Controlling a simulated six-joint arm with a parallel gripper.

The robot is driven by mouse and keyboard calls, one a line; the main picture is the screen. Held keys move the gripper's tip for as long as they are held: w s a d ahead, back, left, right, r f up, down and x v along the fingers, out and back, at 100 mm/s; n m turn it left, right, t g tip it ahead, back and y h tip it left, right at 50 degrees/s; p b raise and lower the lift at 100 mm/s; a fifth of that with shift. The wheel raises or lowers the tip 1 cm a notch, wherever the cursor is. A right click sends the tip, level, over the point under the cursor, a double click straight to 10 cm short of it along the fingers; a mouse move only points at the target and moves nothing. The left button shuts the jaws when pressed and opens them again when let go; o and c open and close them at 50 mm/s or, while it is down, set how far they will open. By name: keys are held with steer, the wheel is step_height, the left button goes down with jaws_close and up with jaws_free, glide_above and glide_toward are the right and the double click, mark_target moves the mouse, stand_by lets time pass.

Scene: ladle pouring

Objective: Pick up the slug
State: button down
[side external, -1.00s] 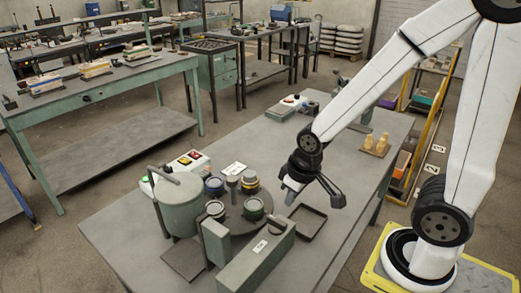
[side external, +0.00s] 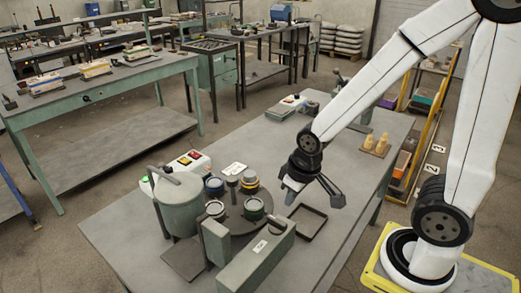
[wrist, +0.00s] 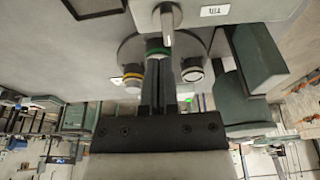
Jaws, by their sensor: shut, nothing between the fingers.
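My gripper (side external: 291,194) is shut and empty. It hangs above the grey workbench (side external: 345,175), to the right of the round turntable (side external: 236,222) and just beyond the shallow dark-rimmed tray (side external: 307,222). In the wrist view the dark fingers of my gripper (wrist: 157,85) point toward the turntable and cover part of it. I cannot pick out the slug for certain in either view. No slug shows in the side view on the visible floor of the tray, which looks bare.
Several jars with coloured rims, one green (side external: 254,209), stand around the turntable's post (side external: 232,186). A green-grey pot (side external: 180,203) stands left of it, and a long green box (side external: 257,258) in front. A wooden block with pegs (side external: 375,146) is at the back right.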

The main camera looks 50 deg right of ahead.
jaws_free()
steer(key=n+t+y, duration=0.3)
steer(key=n+t, duration=0.3)
steer(key=t, duration=0.2)
glide_above(252, 173)
steer(key=d, duration=0.2)
step_height(252, 173, down, 3)
steer(key=shift+s+d+f+n+g+y, duration=0.15)
steer(key=shift+s+d+f+n+y, duration=0.3)
steer(key=shift+y, duration=0.65)
steer(key=shift+s+d+f+n+g+y, duration=0.1)
steer(key=shift+s+f+n+g+y, duration=0.1)
steer(key=shift+s+f+n+y, duration=0.7)
steer(key=shift+s+d+f+n+g+y, duration=0.15)
steer(key=shift+s+d+f+y, duration=0.25)
steer(key=shift+y, duration=0.9)
steer(key=shift+w+a, duration=0.1)
steer(key=shift+a, duration=0.05)
steer(key=shift+f, duration=0.1)
